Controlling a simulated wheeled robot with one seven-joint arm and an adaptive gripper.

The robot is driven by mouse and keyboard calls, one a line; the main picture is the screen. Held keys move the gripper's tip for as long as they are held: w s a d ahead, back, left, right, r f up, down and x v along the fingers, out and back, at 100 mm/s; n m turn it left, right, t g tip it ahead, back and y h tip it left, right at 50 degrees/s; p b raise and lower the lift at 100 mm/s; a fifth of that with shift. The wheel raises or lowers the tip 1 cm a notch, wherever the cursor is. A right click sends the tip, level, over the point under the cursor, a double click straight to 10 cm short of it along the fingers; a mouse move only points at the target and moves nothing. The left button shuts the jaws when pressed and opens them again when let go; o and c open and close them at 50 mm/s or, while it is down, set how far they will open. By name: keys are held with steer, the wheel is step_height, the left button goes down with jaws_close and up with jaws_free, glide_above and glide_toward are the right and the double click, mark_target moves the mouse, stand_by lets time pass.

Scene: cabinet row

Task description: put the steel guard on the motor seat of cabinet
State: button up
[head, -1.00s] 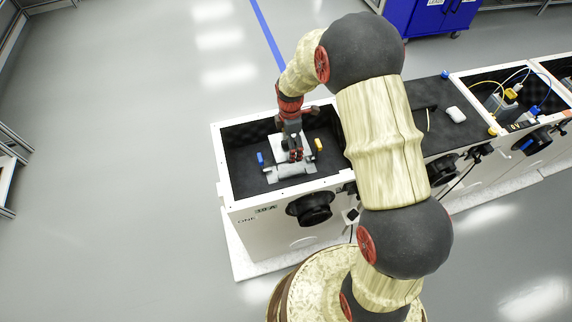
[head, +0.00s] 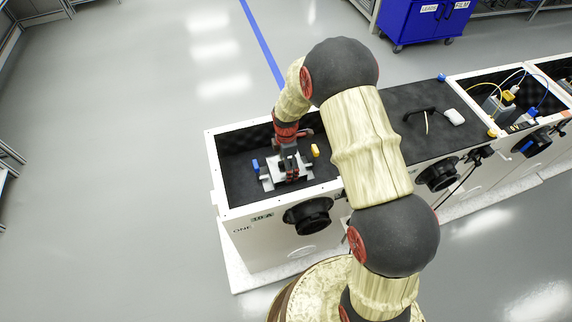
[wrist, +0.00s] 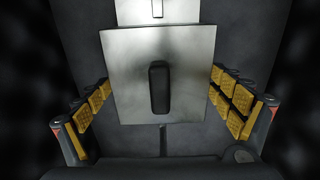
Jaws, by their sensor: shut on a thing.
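The steel guard (wrist: 130,80) is a flat bright plate with a dark upright bar (wrist: 159,88) at its middle, in the wrist view. My gripper partly covers both. I cannot tell whether guard and seat touch. Another steel piece (wrist: 135,12) shows beyond the guard in the wrist view.
A blue block (head: 256,166) stands left of the seat and a yellow block (head: 315,150) right of it. The cabinet's white walls surround them. A black covered section (head: 405,135) with a white object (head: 453,117) adjoins on the right.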

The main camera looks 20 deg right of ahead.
steer(key=o, duration=1)
steer(key=shift+f, duration=0.15)
steer(key=shift+c, duration=0.2)
steer(key=s+r+m+t+p, duration=0.1)
steer(key=s+r+m+p, duration=0.15)
steer(key=r, duration=0.85)
steer(key=s+r+m+t+p, duration=0.1)
steer(key=s+r+m, duration=0.2)
steer(key=r, duration=0.8)
steer(key=s+r+m+t+p, duration=0.1)
steer(key=s+r+m, duration=0.15)
steer(key=r, duration=0.95)
steer(key=s+r+m+t, duration=0.1)
steer(key=s+r+m, duration=0.3)
steer(key=s, duration=0.5)
steer(key=s+r+m+t, duration=0.1)
steer(key=s+r+m, duration=0.4)
steer(key=s, duration=0.5)
steer(key=shift+s+r+m+t, duration=0.25)
steer(key=shift+s+m+t, duration=0.05)
steer(key=shift+m, duration=0.2)
